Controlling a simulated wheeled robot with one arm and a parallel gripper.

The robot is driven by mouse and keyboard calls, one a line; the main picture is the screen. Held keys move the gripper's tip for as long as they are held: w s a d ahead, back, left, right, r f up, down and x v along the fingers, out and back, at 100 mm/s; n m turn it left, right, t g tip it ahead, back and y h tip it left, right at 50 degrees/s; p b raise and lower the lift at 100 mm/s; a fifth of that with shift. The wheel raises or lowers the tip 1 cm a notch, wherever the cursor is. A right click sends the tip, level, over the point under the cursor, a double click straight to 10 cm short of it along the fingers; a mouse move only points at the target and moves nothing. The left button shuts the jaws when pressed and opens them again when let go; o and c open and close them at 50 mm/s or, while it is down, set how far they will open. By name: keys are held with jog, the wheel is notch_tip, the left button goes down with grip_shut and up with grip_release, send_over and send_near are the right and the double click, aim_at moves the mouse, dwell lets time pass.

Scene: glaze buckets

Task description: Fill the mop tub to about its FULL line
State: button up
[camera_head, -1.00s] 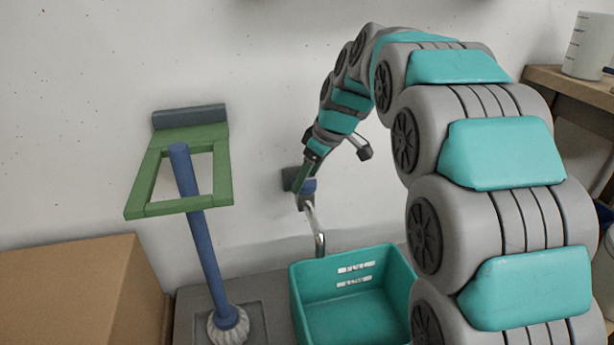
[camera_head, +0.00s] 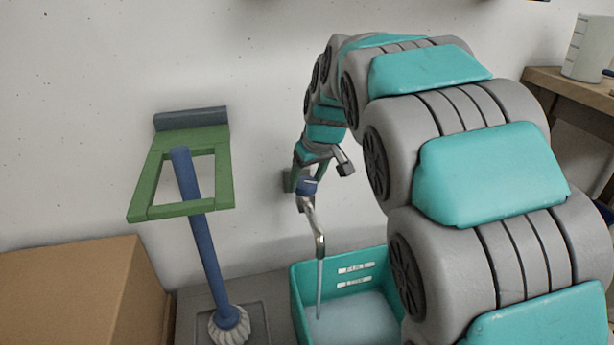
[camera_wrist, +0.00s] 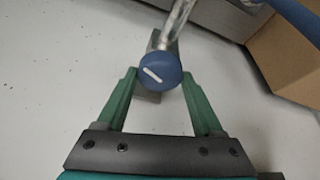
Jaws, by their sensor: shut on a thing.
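The teal mop tub (camera_head: 300,297) stands against the wall below the tap. Two white labels show on its back inner wall, the upper reading FULL (camera_head: 355,267). Pale water (camera_head: 345,325) covers the tub's floor, below both labels. A thin stream (camera_head: 319,285) falls from the metal spout (camera_head: 318,232) into the tub. The blue tap knob (camera_head: 307,186) shows face-on in the wrist view (camera_wrist: 160,71), with a slanted white mark. My gripper (camera_wrist: 161,80) has its green fingers on either side of the knob and is shut on it. My arm hides the tub's right side.
A blue-handled mop (camera_head: 205,240) stands left of the tub, passing through a green wall frame (camera_head: 220,190). A cardboard box (camera_head: 70,295) is at the lower left. A measuring jug (camera_head: 586,48) sits on a wooden shelf at the upper right.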

jog(key=m+h, duration=0.1)
jog(key=m, duration=0.1)
jog(key=m+h+p, duration=0.1)
jog(key=m, duration=0.2)
jog(key=shift+a+r+m+t, duration=0.1)
jog(key=shift+a+m+t, duration=0.05)
jog(key=shift+m+t, duration=0.15)
jog(key=shift+a+m+h+p, duration=0.1)
jog(key=shift+m+h+p, duration=0.65)
jog(key=shift+m, duration=0.95)
jog(key=o, duration=1.4)
jog(key=shift+b+v, duration=0.35)
jog(key=shift+v, duration=3.5)
jog(key=shift+a, duration=0.1)
